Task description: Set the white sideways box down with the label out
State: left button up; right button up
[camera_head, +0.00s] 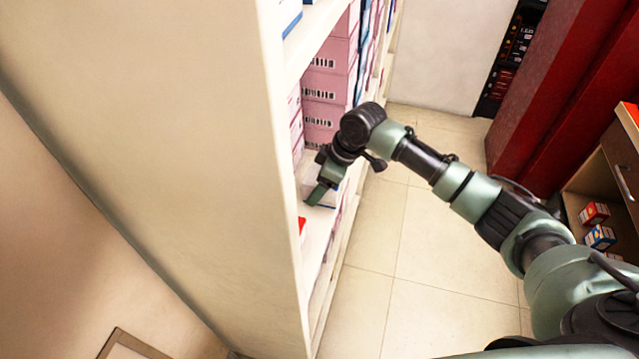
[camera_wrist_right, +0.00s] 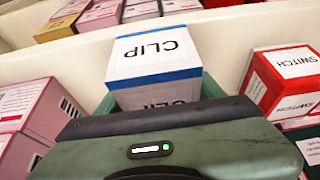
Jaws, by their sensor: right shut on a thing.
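A white box with blue edges (camera_wrist_right: 152,55) and the word CLIP on it is in the right wrist view, just beyond my right gripper. CLIP reads upside down there on the upper face, and similar lettering shows dimly on the shaded face nearer the gripper. My right gripper (camera_head: 322,190) reaches into the shelf (camera_head: 317,232) from the aisle side and is shut on this box. Green finger parts show at both sides of the box in the wrist view. The box's underside is hidden. My left gripper is not in view.
Pink boxes (camera_head: 328,88) are stacked on the shelf behind the gripper. In the wrist view, a red SWITCH box (camera_wrist_right: 283,80) stands to the right and pink boxes (camera_wrist_right: 40,115) to the left. The shelf's tall side panel (camera_head: 170,120) is close. The tiled floor (camera_head: 400,245) is clear.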

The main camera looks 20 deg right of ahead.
jog(key=o, duration=1.6)
jog(key=shift+f, duration=0.1)
jog(key=v, duration=1.2)
